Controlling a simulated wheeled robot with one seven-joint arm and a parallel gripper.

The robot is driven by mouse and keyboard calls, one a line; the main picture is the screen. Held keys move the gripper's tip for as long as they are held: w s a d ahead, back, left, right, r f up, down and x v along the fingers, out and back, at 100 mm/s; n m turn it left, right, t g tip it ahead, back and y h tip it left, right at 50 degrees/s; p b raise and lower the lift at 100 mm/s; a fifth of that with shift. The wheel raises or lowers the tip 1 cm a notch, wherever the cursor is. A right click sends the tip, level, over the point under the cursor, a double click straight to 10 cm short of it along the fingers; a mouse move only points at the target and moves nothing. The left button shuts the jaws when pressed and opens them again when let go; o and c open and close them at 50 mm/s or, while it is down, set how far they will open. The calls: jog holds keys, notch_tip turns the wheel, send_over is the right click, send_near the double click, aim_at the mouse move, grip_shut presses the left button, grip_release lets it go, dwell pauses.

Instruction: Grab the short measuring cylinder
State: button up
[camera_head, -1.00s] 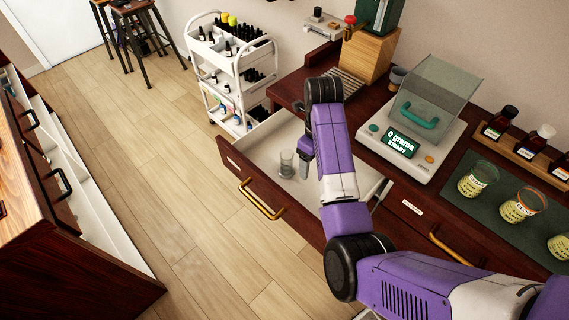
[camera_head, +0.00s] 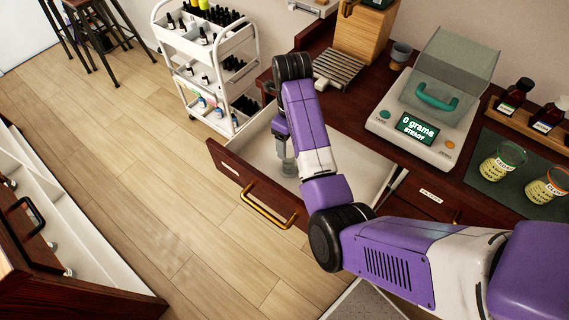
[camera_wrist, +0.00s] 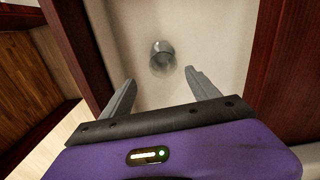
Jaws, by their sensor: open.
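The short measuring cylinder (camera_wrist: 162,57) is a small clear glass vessel standing in the open white drawer. In the wrist view it lies beyond and roughly between my fingertips, apart from them. My gripper (camera_wrist: 158,82) is open, with nothing between its two grey fingers.
A scale (camera_head: 418,118) reading 0 grams stands on the counter at right, near glass beakers (camera_head: 503,160). A white cart (camera_head: 208,60) with bottles stands behind the drawer.

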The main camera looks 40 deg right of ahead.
aim_at(289, 162)
jog(key=f+b, duration=0.4)
jog(key=f, duration=0.1)
jog(key=shift+w+f, duration=0.25)
jog(key=shift+w+d+f, duration=0.1)
jog(key=shift+d+f, duration=0.05)
jog(key=shift+f, duration=1.75)
jog(key=shift+w+d+f, duration=0.1)
jog(key=shift+d+f, duration=0.05)
jog(key=shift+f, duration=1.7)
grip_shut()
